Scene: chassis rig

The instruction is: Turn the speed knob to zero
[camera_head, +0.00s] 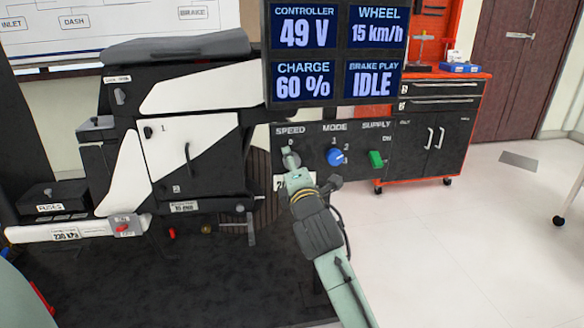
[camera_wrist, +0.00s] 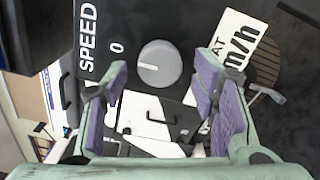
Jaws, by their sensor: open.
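My gripper (camera_wrist: 163,72) is open, with one purple-padded finger to each side of the knob in the picture. I see no contact, and the depth gap is unclear. In the head view my gripper (camera_head: 290,160) is in front of the knob and mostly hides it. The display (camera_head: 377,33) reads WHEEL 15 km/h.
Right of the speed knob are a blue mode knob (camera_head: 335,157) and a green supply switch (camera_head: 376,159). A white plate with km/h (camera_wrist: 238,45) is beside the knob. The black-and-white rig (camera_head: 190,150) stands left. Open floor (camera_head: 450,240) lies right.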

